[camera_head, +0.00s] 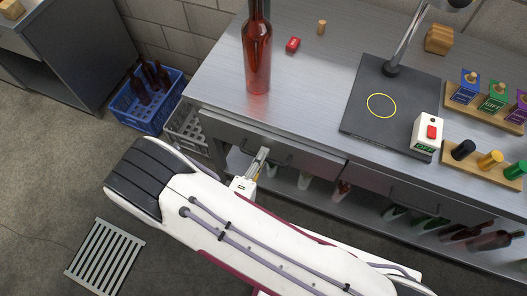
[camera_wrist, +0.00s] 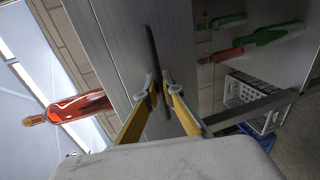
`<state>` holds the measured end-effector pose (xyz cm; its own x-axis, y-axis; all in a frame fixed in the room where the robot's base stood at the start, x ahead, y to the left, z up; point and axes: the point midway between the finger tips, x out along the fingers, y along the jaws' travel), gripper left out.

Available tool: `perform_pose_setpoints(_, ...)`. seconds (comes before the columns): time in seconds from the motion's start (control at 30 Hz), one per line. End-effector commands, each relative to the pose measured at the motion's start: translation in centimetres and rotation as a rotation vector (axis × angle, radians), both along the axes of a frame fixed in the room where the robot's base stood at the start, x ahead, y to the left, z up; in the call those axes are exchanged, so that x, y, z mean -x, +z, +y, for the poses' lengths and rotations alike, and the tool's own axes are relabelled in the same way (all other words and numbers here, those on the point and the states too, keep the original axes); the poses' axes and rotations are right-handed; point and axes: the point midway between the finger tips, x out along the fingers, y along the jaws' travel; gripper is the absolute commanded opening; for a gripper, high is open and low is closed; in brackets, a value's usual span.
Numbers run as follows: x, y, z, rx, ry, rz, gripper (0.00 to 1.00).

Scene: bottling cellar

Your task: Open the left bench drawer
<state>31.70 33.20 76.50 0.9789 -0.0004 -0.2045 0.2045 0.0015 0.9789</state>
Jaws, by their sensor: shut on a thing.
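The left bench drawer (camera_head: 312,162) is a grey metal front under the bench top's near edge, in the left part of the bench. Its dark bar handle (camera_wrist: 150,45) runs between my fingers in the wrist view. My gripper (camera_head: 262,156) is at this drawer front and shut on the handle, with one yellow-padded finger on each side. The gripper (camera_wrist: 158,86) shows closely in the wrist view. My arm and gripper hide part of the handle in the head view. I cannot tell whether the drawer stands slightly out or is fully closed.
A red bottle (camera_head: 257,55) stands on the bench top above the drawer. The right drawer (camera_head: 400,190) is beside the left one. A blue crate (camera_head: 143,112) with bottles and a white crate (camera_head: 186,128) stand left of the bench. Bottles lie on the shelf below.

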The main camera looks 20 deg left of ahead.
Motion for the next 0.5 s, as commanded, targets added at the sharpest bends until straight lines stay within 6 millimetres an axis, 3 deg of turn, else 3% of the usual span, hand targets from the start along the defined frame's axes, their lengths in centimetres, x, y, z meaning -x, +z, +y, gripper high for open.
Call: perform_pose_setpoints(0.5,7.6,0.0,0.1,0.0,0.006,0.0,0.0)
